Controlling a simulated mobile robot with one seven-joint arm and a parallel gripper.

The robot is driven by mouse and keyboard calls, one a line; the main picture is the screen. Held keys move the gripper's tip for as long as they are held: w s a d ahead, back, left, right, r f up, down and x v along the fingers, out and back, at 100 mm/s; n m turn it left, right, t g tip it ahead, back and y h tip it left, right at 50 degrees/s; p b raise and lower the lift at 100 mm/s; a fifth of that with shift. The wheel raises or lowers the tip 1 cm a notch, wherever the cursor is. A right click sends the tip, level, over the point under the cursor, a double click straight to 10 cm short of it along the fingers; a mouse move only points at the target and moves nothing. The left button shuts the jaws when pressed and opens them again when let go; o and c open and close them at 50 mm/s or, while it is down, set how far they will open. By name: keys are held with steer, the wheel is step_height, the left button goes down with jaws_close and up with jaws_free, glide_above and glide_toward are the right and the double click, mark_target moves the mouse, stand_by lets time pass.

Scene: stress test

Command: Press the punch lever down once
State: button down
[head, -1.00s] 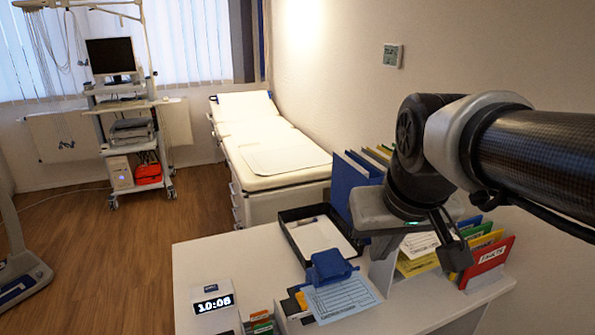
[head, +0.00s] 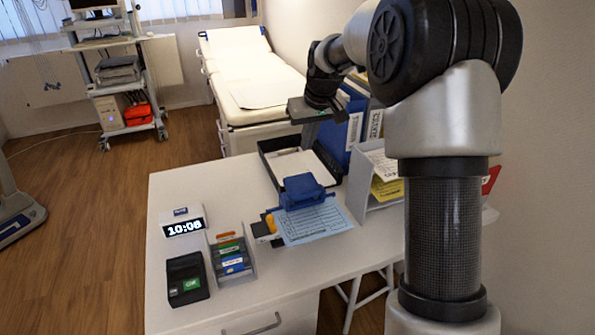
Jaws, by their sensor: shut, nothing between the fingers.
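The blue punch (head: 303,190) stands near the middle of the white desk, with its wide blue lever on top. A light blue printed sheet (head: 313,222) lies at its near side, its far edge meeting the punch. I cannot tell how far the sheet goes into the slot. My gripper (head: 308,143) is beyond the punch, over the black tray, with its fingers pointing down. It is shut and empty, and apart from the lever. The fingers look small and dark here, and my arm hides part of the desk's right side.
A black tray (head: 264,157) with paper lies behind the punch, with blue binders (head: 343,138) to its right. A card holder (head: 248,272), a clock (head: 184,222) and a black box (head: 187,280) stand left of the sheet. The desk's far left is clear.

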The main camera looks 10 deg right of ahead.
mark_target(298, 176)
steer(key=shift+f, duration=0.1)
steer(key=x, duration=0.9)
steer(key=b+x, duration=0.1)
steer(key=x, duration=0.3)
steer(key=shift+s+f, duration=0.2)
steer(key=shift+f, duration=0.3)
steer(key=shift+w+f, duration=0.15)
steer(key=shift+f, duration=0.15)
steer(key=shift+w+a+f+b, duration=0.2)
steer(key=shift+w+f+b, duration=0.2)
steer(key=shift+w, duration=0.3)
steer(key=shift+s, duration=0.1)
step_height(298, 176, up, 14)
steer(key=s+p, duration=0.1)
steer(key=p, duration=0.2)
steer(key=shift+s+d+r, duration=0.15)
steer(key=shift+s+d, duration=0.1)
steer(key=shift+s, duration=0.1)
steer(key=shift+r, duration=0.1)
